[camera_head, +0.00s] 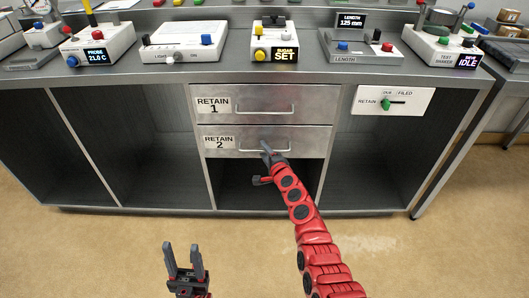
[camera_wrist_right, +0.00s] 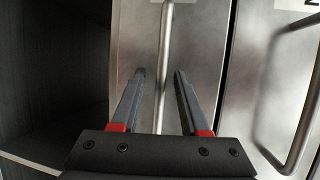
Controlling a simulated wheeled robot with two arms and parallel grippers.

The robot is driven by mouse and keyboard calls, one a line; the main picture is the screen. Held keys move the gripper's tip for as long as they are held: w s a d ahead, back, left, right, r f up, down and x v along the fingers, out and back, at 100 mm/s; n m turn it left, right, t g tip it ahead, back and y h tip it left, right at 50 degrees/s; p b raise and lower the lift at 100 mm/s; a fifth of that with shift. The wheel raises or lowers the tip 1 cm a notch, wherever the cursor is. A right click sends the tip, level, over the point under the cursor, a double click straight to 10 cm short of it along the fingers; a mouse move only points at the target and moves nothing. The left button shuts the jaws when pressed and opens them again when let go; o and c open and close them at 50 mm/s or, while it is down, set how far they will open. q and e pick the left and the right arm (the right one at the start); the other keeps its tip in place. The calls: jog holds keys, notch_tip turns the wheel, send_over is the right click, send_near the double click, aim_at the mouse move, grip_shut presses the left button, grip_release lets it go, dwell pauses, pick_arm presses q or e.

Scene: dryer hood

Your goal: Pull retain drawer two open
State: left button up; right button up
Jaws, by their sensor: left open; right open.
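Retain drawer two (camera_head: 309,140) is the lower metal drawer front in the middle of the bench, with a white "RETAIN 2" label at its left. It looks flush with the front. Its bar handle (camera_head: 240,150) is partly covered by my right gripper (camera_head: 268,158). In the right wrist view, my right gripper (camera_wrist_right: 160,73) is open, with a finger on each side of the handle bar (camera_wrist_right: 166,40); contact cannot be told. My left gripper (camera_head: 182,248) is open and empty, low in front of the bench, apart from the drawers.
Retain drawer one (camera_head: 312,100) sits just above and looks shut; its handle (camera_wrist_right: 303,100) shows at the right of the wrist view. Open dark compartments flank the drawers. A switch plate (camera_head: 392,101) is to the right. Several instruments stand on the bench top. The floor in front is clear.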

grip_shut()
dwell(1.3)
